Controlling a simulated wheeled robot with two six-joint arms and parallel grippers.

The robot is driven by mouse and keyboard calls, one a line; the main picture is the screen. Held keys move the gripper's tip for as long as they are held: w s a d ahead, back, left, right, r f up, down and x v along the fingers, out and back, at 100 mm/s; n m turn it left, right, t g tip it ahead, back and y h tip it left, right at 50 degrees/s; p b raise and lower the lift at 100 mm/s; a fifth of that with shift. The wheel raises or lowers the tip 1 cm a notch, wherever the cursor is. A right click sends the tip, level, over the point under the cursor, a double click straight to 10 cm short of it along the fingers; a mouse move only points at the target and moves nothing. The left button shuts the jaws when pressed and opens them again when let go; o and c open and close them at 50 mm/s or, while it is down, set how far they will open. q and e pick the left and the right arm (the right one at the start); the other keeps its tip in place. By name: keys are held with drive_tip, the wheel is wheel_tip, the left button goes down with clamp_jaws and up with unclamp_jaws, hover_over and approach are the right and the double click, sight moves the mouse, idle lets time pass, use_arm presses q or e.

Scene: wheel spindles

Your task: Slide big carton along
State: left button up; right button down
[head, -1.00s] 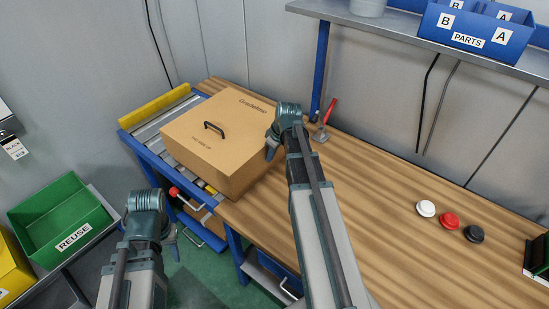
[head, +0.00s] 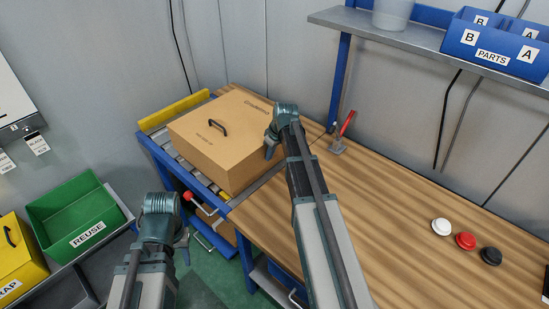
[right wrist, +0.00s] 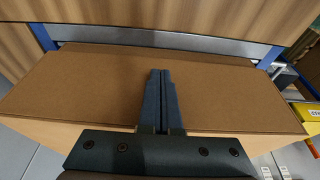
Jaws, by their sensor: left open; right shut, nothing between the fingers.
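The big carton (head: 222,140) is a closed brown box with a black handle on its top. It sits upright on the roller section (head: 168,152) at the left end of the bench. In the right wrist view its brown face (right wrist: 80,88) fills the middle. My right gripper (head: 270,151) is shut and empty at the carton's right side, and its fingers (right wrist: 160,74) lie close against that face; exact contact is hard to tell. My left gripper (head: 183,246) is open and empty, low in front of the rollers and apart from the carton.
A yellow bar (head: 176,109) edges the rollers' far left end. A red-handled clamp (head: 342,135) stands on the wooden bench (head: 390,215). White, red (head: 465,241) and black round pieces lie to the right. A green REUSE bin (head: 80,215) stands at lower left.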

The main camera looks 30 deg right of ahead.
drive_tip(key=shift+w+a, duration=0.25)
drive_tip(key=shift+w, duration=0.3)
drive_tip(key=shift+w+a, duration=0.2)
drive_tip(key=shift+w, duration=0.45)
drive_tip(key=shift+w+a, duration=0.75)
drive_tip(key=shift+w, duration=1.1)
drive_tip(key=shift+w+a, duration=0.8)
drive_tip(key=shift+w, duration=1)
drive_tip(key=shift+w+a, duration=0.75)
drive_tip(key=shift+w, duration=1.1)
drive_tip(key=shift+w+a, duration=0.7)
drive_tip(key=shift+w, duration=1)
drive_tip(key=shift+w+a, duration=0.7)
drive_tip(key=shift+w, duration=1.05)
drive_tip(key=shift+w+a, duration=0.7)
drive_tip(key=shift+w, duration=1)
drive_tip(key=p+v, duration=1.2)
drive_tip(key=v, duration=0.1)
drive_tip(key=shift+f, duration=0.2)
